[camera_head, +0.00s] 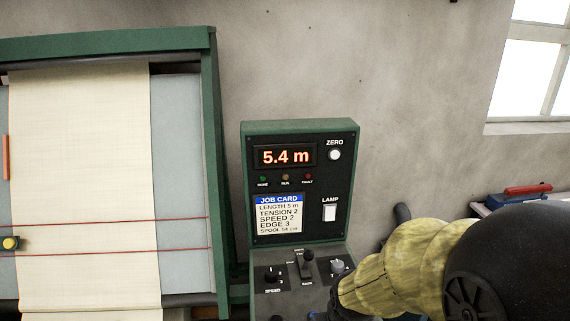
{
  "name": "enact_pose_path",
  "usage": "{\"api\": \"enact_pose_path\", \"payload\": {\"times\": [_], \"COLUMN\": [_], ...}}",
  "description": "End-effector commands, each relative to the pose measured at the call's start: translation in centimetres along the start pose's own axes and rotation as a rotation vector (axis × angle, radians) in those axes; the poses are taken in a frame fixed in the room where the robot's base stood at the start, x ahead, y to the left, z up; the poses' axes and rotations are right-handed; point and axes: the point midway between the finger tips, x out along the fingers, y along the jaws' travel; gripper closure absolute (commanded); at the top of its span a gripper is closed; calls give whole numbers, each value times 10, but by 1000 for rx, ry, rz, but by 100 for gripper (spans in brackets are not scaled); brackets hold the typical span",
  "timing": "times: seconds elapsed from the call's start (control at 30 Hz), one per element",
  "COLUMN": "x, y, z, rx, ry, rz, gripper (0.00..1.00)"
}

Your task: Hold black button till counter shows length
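The counter (286,156) on the green-framed control panel is lit and reads 5.4 m. The job card (279,214) below it lists LENGTH 5 m, TENSION 2, SPEED 2, EDGE 3 and a spool line. I cannot make out a black button for certain; a dark round part is cut off at the bottom edge, below the speed knob. My arm reaches in from the lower right over the console's right side. My gripper's fingers do not show, so what they touch is hidden.
The sloped console carries a black speed knob (272,274), a black lever (307,263) and a grey knob (337,267). A white ZERO button (335,155) and LAMP switch (330,213) sit above. Cream cloth (85,150) hangs in the green frame (211,150) at left.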

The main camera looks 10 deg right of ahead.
Motion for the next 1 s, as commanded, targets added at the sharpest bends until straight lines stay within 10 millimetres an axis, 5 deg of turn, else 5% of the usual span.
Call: {"api": "enact_pose_path", "payload": {"times": [0.07,0.33,1.0], "x": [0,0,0], "y": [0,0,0], "z": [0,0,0], "rx": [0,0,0], "ry": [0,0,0], "rz": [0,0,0], "gripper": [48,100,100]}}
